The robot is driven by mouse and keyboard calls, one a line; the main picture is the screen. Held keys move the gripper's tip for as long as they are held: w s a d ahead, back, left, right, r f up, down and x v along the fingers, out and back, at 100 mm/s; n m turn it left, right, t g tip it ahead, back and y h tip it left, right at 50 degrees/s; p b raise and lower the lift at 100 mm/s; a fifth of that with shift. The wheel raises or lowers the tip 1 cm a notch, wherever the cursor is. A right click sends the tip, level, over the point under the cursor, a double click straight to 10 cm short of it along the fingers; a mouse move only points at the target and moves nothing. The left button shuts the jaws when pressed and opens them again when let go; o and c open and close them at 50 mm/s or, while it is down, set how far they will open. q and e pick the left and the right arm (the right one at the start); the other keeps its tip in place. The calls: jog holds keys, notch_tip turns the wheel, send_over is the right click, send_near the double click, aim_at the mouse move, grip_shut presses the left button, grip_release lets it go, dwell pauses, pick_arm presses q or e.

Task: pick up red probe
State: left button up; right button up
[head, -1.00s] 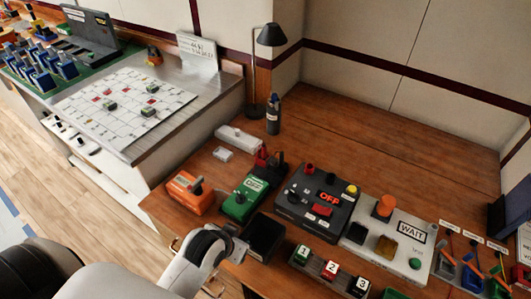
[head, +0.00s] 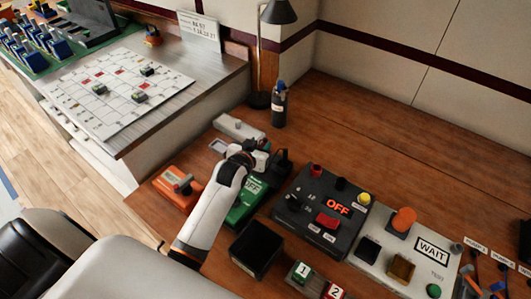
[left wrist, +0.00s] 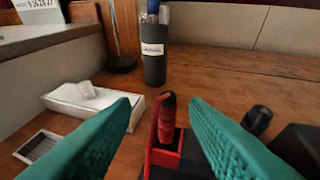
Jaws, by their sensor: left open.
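The red probe (left wrist: 166,118) stands upright in a red holder (left wrist: 164,158), seen in the left wrist view. My left gripper (left wrist: 163,104) is open, its two green fingers on either side of the probe in that view, with gaps between. I cannot tell how far ahead of the fingertips the probe is. In the head view the left gripper (head: 258,156) is over the holder area and hides the red probe. A black probe (left wrist: 257,120) stands just to the right. My right gripper is not in view.
A grey bottle (head: 279,106) and a lamp (head: 258,100) stand behind. A white box (head: 239,127) lies left of the holder. The desk behind right is clear.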

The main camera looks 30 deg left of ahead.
aim_at(264, 144)
pick_arm(q)
jog(key=shift+x, duration=1)
jog(key=shift+w+d+f, duration=0.15)
jog(key=shift+w+f, duration=0.1)
jog(key=shift+w, duration=0.1)
jog(key=shift+d+f+x, duration=0.1)
jog(key=shift+f+x, duration=0.05)
jog(key=shift+x, duration=0.8)
jog(key=shift+d+f+x, duration=0.1)
jog(key=shift+x, duration=0.8)
jog(key=shift+s, duration=0.1)
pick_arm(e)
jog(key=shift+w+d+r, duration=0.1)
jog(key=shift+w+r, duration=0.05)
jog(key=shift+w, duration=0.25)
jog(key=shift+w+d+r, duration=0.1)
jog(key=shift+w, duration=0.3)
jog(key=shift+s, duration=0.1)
pick_arm(q)
grip_shut()
